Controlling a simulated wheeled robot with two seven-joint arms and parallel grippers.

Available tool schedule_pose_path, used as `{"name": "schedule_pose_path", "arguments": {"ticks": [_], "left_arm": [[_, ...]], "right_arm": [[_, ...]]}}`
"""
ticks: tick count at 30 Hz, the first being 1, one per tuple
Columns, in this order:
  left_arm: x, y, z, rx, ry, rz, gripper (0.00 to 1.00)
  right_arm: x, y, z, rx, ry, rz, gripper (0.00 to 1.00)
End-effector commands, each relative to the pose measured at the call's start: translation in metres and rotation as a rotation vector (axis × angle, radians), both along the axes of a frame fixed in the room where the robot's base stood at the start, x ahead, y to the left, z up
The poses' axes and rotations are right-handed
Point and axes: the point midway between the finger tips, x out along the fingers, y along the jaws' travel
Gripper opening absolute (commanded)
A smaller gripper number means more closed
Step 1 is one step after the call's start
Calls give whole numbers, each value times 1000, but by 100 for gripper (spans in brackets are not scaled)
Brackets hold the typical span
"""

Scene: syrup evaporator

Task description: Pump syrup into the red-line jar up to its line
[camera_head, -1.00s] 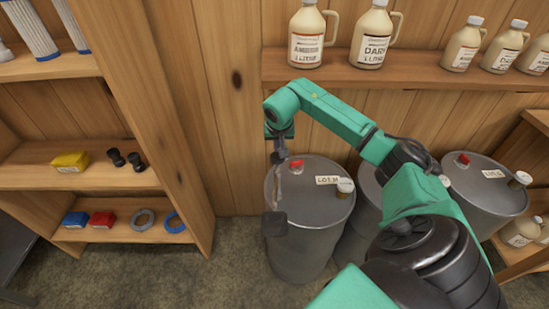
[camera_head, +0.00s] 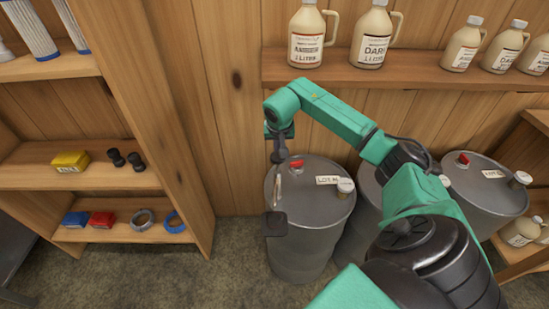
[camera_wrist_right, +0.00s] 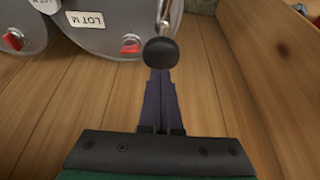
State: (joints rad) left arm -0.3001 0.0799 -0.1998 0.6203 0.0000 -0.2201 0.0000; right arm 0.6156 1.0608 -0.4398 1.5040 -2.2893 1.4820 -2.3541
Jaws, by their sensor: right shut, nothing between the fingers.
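My right gripper (camera_head: 280,157) comes down over the far-left edge of a grey drum (camera_head: 307,250) labelled LOT M. In the right wrist view its dark fingers (camera_wrist_right: 160,85) are together. A round black knob (camera_wrist_right: 160,53) on a grey rod (camera_wrist_right: 162,14) lies in line with their tips; whether they touch it I cannot tell. In the head view a slim grey upright piece (camera_head: 275,185) is at the drum's left edge, with a dark square plate (camera_head: 276,224) below. My left gripper is not in view.
More grey drums (camera_head: 485,190) stand to the right, partly behind my arm. Cream jugs (camera_head: 307,35) line the wall shelf (camera_head: 420,78) above. A wooden shelf unit (camera_head: 180,110) with small parts stands at left. Floor (camera_head: 180,275) is clear in front of it.

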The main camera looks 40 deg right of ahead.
Motion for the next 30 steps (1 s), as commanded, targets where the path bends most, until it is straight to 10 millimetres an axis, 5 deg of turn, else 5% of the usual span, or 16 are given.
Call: {"name": "schedule_pose_path", "arguments": {"ticks": [30], "left_arm": [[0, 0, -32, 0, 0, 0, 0]], "right_arm": [[-1, 0, -44, 0, 2, 1, 0]]}}
